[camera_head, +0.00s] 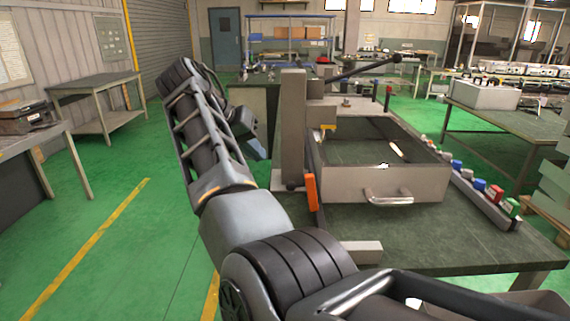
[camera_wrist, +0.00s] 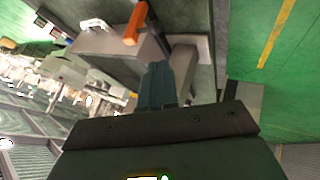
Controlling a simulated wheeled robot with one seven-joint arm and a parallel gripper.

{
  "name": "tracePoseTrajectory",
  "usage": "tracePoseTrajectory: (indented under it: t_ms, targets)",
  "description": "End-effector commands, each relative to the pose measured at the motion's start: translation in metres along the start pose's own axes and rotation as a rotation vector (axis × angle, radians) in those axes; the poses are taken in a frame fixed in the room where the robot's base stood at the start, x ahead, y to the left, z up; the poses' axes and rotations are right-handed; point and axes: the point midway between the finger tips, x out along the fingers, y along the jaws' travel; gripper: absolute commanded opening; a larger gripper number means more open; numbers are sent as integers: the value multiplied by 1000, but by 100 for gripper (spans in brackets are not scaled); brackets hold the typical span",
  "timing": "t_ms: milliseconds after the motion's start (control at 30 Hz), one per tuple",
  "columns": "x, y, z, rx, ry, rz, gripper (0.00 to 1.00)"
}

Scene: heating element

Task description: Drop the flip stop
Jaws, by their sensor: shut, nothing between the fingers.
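An orange piece (camera_head: 311,193), which looks like the flip stop, stands roughly upright at the front left corner of a grey open-topped box (camera_head: 345,184), beside a tall grey post (camera_head: 291,130). In the wrist view the orange piece (camera_wrist: 135,24) shows at the top, by a dark bar. The grey block (camera_wrist: 183,65) appears beside and beyond the fingers.
A dark lever (camera_head: 365,67) reaches over the back of the box. A small yellow part (camera_head: 327,129) is at its left wall. A rail of coloured knobs (camera_head: 470,180) runs along the right. The green floor (camera_head: 120,220) left of my arm is open.

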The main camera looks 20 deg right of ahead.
Motion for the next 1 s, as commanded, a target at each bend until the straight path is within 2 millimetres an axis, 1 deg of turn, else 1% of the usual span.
tracePoseTrajectory:
  t_ms: [167, 300, 600, 800, 1000]
  targets:
    - [22, 1, 0, 0, -4, 2, 0]
    - [49, 1, 0, 0, -5, 2, 0]
    - [98, 1, 1, -1, -4, 2, 0]
    - [106, 26, -2, 1, -2, 1, 0]
    - [111, 37, -3, 0, -1, 1, 0]
